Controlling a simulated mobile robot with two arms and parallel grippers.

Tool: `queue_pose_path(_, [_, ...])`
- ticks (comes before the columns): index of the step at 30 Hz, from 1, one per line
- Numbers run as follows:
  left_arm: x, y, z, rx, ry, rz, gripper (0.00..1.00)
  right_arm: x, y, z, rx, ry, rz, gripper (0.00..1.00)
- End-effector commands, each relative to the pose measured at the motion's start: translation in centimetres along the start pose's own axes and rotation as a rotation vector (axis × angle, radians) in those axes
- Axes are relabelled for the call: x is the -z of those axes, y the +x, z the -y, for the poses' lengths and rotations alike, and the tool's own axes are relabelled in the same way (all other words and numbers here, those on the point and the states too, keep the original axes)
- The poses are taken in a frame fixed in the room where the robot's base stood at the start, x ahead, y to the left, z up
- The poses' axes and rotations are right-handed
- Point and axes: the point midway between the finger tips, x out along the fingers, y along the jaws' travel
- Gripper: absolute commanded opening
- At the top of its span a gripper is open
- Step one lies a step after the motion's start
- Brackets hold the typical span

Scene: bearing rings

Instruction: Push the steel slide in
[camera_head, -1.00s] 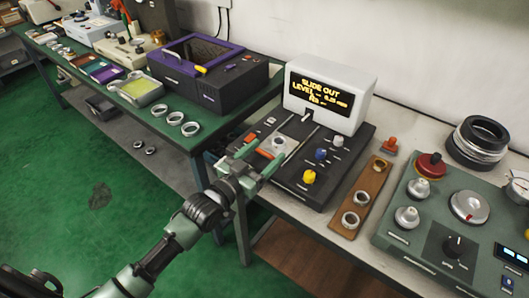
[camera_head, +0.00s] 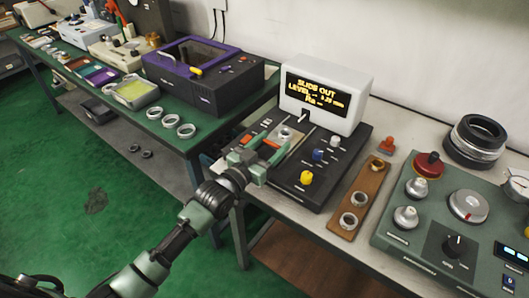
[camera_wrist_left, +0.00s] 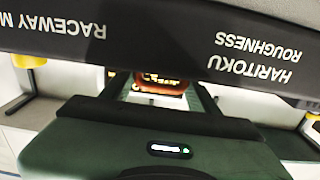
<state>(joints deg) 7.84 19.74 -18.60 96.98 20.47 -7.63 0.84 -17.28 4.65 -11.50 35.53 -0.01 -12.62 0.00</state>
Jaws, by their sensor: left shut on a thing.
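The steel slide (camera_head: 291,143) lies in the dark tester (camera_head: 315,184), in front of its white display box, with a bearing ring (camera_head: 285,133) on it. The display (camera_head: 318,92) reads "SLIDE OUT". My left gripper (camera_head: 266,148) is at the slide's front end, shut on a red-orange handle. The handle also shows between the fingers in the left wrist view (camera_wrist_left: 160,83). The fingers hide part of the handle and the near end of the slide. My right gripper is not in view.
A brown wooden rack (camera_head: 361,200) with rings lies right of the tester. A green console (camera_head: 440,225) with knobs stands farther right. On the green bench at left are several loose rings (camera_head: 170,121) and a purple-black machine (camera_head: 200,80). A yellow knob (camera_head: 306,177) stands near the gripper.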

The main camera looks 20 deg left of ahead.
Motion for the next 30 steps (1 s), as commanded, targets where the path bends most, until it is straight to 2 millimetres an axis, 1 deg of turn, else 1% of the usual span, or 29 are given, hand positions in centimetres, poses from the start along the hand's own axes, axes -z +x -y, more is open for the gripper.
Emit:
queue_pose_path(7, [-0.2,0.0,-0.2,-0.003,-0.003,0.005,0.0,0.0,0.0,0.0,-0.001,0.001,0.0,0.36])
queue_pose_path(8, [-0.2,0.0,-0.2,-0.003,-0.003,0.005,0.63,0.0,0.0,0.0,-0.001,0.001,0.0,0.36])
queue_pose_path(9, [-0.2,0.0,-0.2,-0.004,-0.003,0.004,0.69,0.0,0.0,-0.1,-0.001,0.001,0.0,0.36])
queue_pose_path(17, [-0.1,0.0,-0.1,-0.002,-0.001,0.003,0.69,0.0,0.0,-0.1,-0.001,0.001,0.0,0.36])
queue_pose_path(20, [-0.2,-0.4,-0.1,-0.001,-0.001,0.004,0.69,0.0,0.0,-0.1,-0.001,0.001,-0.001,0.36])
queue_pose_path(23, [-0.3,-1.5,-0.1,-0.001,-0.001,0.005,0.69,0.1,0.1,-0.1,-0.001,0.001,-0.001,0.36])
queue_pose_path(30, [-0.3,-5.7,-0.2,-0.003,-0.001,0.006,0.69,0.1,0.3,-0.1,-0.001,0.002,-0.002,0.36])
